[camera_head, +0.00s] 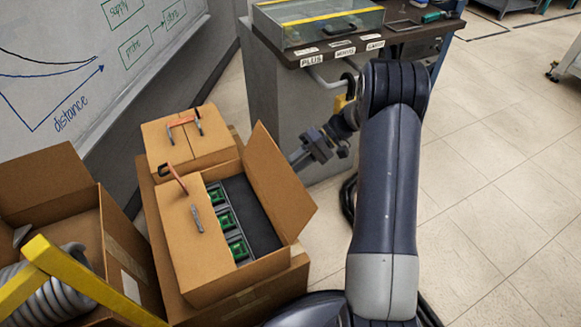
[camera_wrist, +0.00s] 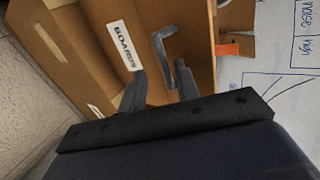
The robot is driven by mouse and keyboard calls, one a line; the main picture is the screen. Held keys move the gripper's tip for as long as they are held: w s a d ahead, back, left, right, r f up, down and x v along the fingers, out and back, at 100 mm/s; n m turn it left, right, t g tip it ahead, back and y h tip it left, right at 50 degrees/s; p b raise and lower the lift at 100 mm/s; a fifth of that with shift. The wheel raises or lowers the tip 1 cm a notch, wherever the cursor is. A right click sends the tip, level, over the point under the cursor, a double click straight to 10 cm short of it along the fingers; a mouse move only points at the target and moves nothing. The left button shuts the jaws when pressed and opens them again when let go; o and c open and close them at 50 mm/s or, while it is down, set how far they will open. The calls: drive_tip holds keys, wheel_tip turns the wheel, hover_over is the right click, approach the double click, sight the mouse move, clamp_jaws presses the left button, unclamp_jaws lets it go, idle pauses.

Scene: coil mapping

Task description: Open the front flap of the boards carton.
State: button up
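The boards carton (camera_head: 208,262) stands left of my arm in the head view, with green boards (camera_head: 227,220) in dark slots inside. Its right flap (camera_head: 275,180) stands raised; its left flap (camera_head: 190,235) lies flat and bears a grey handle (camera_head: 197,218) and a red-orange handle (camera_head: 174,180). My gripper (camera_head: 302,158) is beside the raised flap, on its right. In the wrist view, my gripper (camera_wrist: 160,92) has its fingers apart, close to a grey bent handle (camera_wrist: 163,48) on cardboard with a BOARDS label (camera_wrist: 121,45). I cannot tell whether the fingers touch the handle.
A smaller closed carton (camera_head: 180,148) with an orange handle stands behind. An open carton (camera_head: 125,255) with a grey coiled hose (camera_head: 45,285) is at left, beside a yellow bar (camera_head: 80,283). A whiteboard (camera_head: 70,60) and a bench (camera_head: 360,40) bound the space.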

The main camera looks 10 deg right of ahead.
drive_tip(key=p+v, duration=0.1)
drive_tip(key=v, duration=0.8)
drive_tip(key=shift+p, duration=0.3)
drive_tip(key=shift+r, duration=0.1)
drive_tip(key=b+x, duration=0.2)
drive_tip(key=x, duration=0.8)
drive_tip(key=shift+s+a, duration=0.1)
drive_tip(key=shift+a, duration=0.2)
drive_tip(key=shift+d, duration=0.1)
